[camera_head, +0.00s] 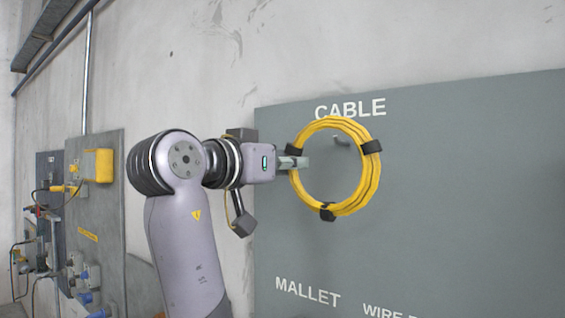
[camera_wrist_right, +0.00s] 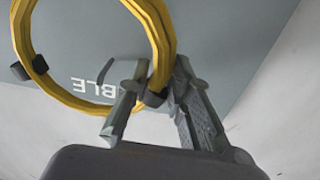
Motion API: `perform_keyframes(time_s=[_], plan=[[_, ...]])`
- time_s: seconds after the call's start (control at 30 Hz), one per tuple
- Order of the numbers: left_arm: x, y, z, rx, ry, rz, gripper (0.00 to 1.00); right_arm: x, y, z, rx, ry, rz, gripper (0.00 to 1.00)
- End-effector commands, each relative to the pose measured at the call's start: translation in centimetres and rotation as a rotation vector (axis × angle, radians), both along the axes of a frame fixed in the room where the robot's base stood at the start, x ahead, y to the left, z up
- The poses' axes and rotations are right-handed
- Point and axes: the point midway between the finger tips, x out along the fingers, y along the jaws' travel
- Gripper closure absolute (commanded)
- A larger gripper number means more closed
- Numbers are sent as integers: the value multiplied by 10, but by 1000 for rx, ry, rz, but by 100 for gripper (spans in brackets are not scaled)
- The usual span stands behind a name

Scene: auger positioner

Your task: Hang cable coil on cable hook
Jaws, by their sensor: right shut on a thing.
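The yellow cable coil (camera_head: 373,185) with black bands is held upright in front of the grey tool board, just below the word CABLE. My right gripper (camera_head: 298,162) is shut on the left side of the coil. In the right wrist view the fingers (camera_wrist_right: 155,100) close on the coil (camera_wrist_right: 166,45) beside a black band. I cannot tell how far the coil is from the hook in depth. My left gripper is not in view.
The grey tool board (camera_head: 460,210) hangs on the concrete wall, with MALLET and other lettering lower down and bare surface to the right. Panels with yellow boxes (camera_head: 98,165), cables and blue connectors stand at the far left, behind my arm.

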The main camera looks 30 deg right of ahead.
Motion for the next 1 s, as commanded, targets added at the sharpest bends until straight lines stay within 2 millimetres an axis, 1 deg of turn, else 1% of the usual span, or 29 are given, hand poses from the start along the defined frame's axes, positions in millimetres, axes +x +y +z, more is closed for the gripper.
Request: perform_keyframes(time_s=[0.63, 0.7, 1.0], plan=[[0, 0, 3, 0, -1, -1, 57, 14, -35, -2, -3, 1, -2, 100], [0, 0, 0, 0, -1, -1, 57, 15, -37, -6, -2, 0, -1, 100], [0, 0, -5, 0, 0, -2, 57, 18, -44, -11, -2, -1, 0, 100]])
